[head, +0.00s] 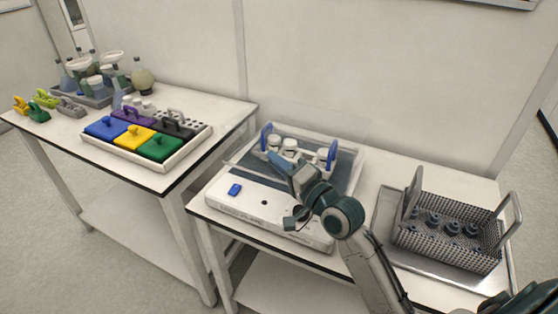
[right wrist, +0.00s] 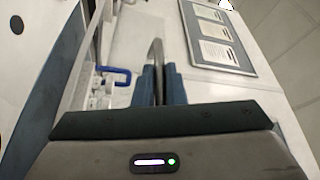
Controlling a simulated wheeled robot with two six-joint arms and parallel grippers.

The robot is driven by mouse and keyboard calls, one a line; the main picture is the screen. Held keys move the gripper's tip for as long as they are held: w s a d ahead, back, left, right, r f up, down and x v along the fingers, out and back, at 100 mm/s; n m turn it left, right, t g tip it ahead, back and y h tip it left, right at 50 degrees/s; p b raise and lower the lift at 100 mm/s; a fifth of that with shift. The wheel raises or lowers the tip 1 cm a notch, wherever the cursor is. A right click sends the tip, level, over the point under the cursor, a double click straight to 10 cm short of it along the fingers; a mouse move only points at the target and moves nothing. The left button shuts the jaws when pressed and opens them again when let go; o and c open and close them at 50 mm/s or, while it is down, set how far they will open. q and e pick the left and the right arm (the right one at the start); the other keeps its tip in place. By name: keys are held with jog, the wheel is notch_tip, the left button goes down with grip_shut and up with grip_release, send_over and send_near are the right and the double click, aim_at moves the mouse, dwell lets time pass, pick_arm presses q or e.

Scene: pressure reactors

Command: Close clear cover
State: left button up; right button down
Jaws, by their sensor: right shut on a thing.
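The clear cover (head: 325,122) belongs to the white machine (head: 262,208) on the right table. Its transparent panel is faint; it looks raised at the back, but its exact angle is hard to tell. Inside the machine is a rack with blue handles (head: 332,155) and several white-capped vessels (head: 290,146). My right gripper (head: 277,163) is over the machine's front part. In the right wrist view its fingers (right wrist: 161,84) are shut on a grey curved bar (right wrist: 156,56), which looks like the cover's handle. My left gripper is not in view.
A blue button (head: 234,189) sits on the machine's front. To the right, a metal mesh basket (head: 445,250) with raised handles stands on a tray. The left table holds a white tray of coloured blocks (head: 174,162) and glassware. A gap separates the two tables.

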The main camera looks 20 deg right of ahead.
dwell(0.3)
jog(key=c, duration=1.5)
grip_release()
